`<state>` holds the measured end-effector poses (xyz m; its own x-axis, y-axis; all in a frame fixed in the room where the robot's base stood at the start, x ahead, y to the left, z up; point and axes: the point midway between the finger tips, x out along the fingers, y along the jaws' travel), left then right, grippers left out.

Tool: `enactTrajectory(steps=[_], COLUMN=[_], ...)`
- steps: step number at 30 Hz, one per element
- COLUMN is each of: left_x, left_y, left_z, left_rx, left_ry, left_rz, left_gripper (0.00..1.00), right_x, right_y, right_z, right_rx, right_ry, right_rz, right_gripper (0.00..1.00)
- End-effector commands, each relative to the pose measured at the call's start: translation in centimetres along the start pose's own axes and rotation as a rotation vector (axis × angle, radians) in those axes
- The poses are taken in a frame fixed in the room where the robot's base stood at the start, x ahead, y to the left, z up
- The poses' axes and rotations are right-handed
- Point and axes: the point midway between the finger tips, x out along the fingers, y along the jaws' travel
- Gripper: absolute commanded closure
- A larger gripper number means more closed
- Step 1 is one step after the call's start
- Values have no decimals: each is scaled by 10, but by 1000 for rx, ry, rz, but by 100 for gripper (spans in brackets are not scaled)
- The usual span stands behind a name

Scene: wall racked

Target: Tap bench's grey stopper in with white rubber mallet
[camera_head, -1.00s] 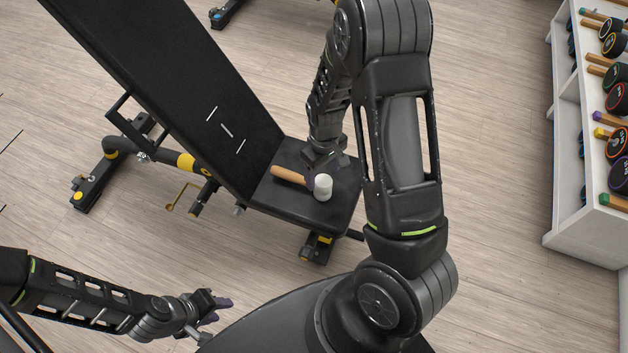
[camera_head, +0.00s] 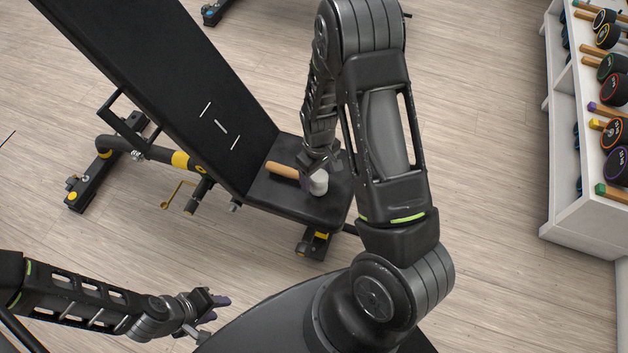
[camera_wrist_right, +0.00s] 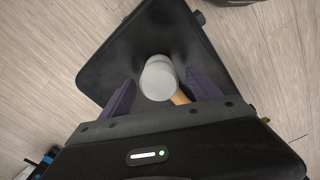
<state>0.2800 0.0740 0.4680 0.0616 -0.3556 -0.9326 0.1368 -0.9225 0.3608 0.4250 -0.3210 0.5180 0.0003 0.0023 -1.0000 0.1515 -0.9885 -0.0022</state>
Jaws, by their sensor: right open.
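The mallet, with a white head (camera_head: 318,182) and wooden handle (camera_head: 282,170), lies on the black bench seat (camera_head: 285,201). My right gripper (camera_head: 315,178) is low over the seat at the mallet. In the right wrist view, the open purple fingers (camera_wrist_right: 162,95) stand on either side of the white head (camera_wrist_right: 158,78), with gaps showing; the handle is partly hidden. My left gripper (camera_head: 214,308) is at the lower left, away from the bench; its opening is unclear. A small grey part (camera_head: 235,207) shows at the bench's side; I cannot tell if it is the stopper.
The bench's tilted backrest (camera_head: 165,80) rises to the upper left. A white rack (camera_head: 585,205) with several dumbbells stands at the right. The wooden floor (camera_head: 485,170) between bench and rack is clear.

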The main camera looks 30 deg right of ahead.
Motion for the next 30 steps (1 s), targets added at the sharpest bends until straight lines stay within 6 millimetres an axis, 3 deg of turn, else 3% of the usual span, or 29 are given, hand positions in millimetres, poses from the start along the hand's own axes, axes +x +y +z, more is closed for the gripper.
enactTrajectory(steps=[3,7,26,30], left_x=[4,6,5,5], left_y=[-2,-2,-2,-2], left_z=[0,0,0,0], left_rx=[0,0,0,0], left_ry=[0,0,0,0], left_rz=[0,0,0,0], left_gripper=[64,64,64,64], right_x=[21,33,34,34], right_y=[0,0,0,0], right_z=[0,0,-1,-1], right_rx=[-1,1,-1,-1], right_ry=[-3,-2,0,0], right_rz=[0,0,0,0], right_gripper=[28,28,28,40])
